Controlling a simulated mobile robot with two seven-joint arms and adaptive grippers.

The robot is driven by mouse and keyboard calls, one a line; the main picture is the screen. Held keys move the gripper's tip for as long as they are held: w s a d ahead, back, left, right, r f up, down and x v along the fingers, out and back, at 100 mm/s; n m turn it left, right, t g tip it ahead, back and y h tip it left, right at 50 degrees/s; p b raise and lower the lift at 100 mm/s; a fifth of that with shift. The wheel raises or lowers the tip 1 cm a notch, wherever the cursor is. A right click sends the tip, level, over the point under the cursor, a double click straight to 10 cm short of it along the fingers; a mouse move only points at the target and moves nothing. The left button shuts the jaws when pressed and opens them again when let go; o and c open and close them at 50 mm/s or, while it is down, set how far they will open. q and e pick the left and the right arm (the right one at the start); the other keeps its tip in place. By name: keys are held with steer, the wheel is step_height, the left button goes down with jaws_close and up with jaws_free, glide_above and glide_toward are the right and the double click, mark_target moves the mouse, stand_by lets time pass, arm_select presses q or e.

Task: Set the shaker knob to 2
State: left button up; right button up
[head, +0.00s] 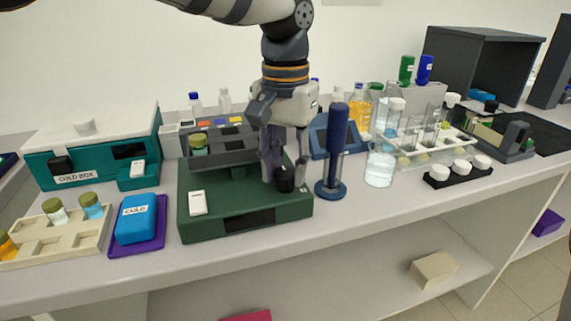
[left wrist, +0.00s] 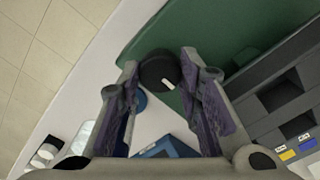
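The shaker is a dark green box (head: 245,209) on the bench in the head view, with a grey slotted tray on top. Its black knob (head: 285,182) sits at the right of its top, near the front. In the left wrist view the knob (left wrist: 160,72) is round, with a white pointer mark on one side. My left gripper (head: 278,175) points down over the knob. In the left wrist view its two fingers (left wrist: 158,88) stand apart with the knob between their tips; I see no clear contact. Scale numbers are not readable. My right gripper is not in view.
A blue stand with a post (head: 331,190) stands close to the right of the shaker. A beaker (head: 379,171) is farther right. A purple tray with a blue cold pack (head: 135,219) lies to the left. The bench front edge is near the shaker.

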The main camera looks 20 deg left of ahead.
arm_select(q)
steer(key=shift+m, duration=0.3)
steer(key=m, duration=1.1)
stand_by(0.7)
steer(key=o, duration=1.1)
steer(key=shift+o, duration=0.2)
